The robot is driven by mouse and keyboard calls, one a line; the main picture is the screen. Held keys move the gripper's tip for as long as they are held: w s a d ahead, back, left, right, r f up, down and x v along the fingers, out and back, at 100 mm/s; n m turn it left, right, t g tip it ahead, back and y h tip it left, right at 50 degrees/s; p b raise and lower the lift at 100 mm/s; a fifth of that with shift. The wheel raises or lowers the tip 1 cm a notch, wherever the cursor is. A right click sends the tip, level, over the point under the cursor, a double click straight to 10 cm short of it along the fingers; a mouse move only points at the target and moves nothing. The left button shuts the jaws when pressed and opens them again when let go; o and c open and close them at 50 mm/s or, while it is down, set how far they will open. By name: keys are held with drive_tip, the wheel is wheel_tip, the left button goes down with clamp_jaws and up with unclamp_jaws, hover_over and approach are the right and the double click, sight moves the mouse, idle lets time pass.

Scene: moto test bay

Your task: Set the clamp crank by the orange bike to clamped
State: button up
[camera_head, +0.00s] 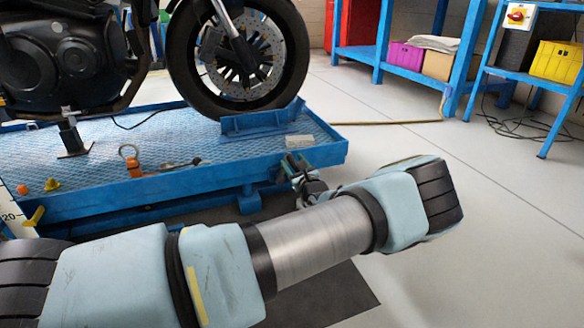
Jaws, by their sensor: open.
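A motorcycle stands on a blue lift platform (130,198), with its front wheel (240,62) at a blue wheel holder (262,122). The visible parts of the motorcycle are black and grey; no orange shows on it. My gripper (297,167) is small and dark in this view, at the platform's front right edge, partly hidden by my own arm. It is open, and I see nothing held between its fingers. I cannot make out the clamp crank clearly; it may be hidden behind my gripper or arm. Whether my gripper touches the platform edge is unclear.
An orange fitting with a ring (133,162), a small yellow piece (52,184) and a box-like pale block (300,141) lie on the platform. A yellow lever (35,216) is at its left edge. Blue shelving (412,58) stands behind. The floor at right is clear.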

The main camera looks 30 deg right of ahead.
drive_tip(key=shift+w, duration=0.6)
clamp_jaws()
idle(1.1)
